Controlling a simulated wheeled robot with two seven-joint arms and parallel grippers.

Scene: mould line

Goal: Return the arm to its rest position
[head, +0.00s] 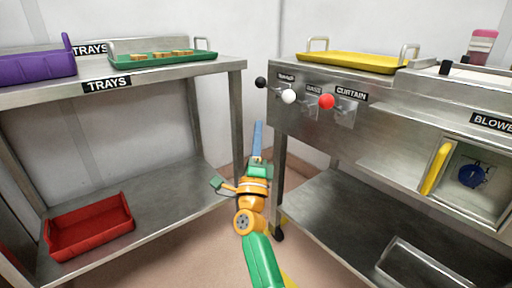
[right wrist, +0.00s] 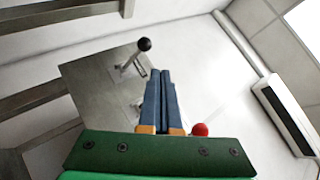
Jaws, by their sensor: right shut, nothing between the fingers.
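My right gripper (head: 257,140) is in the middle of the head view, in the gap between the two steel benches. Its blue fingers point up and away. In the right wrist view the gripper (right wrist: 161,75) has its two blue fingers together with nothing between them. A lever with a black knob (right wrist: 144,44) shows beyond the fingertips there, and a red knob (right wrist: 200,130) shows beside the fingers' base. My left gripper is in neither view.
The left bench (head: 205,75) bears a purple tray (head: 35,66) and a green tray (head: 120,62) with several small pieces. A red tray (head: 90,228) is on its lower shelf. The right bench (head: 400,140) has black, white (head: 289,96) and red (head: 326,101) knobs and a yellow tray (head: 350,62).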

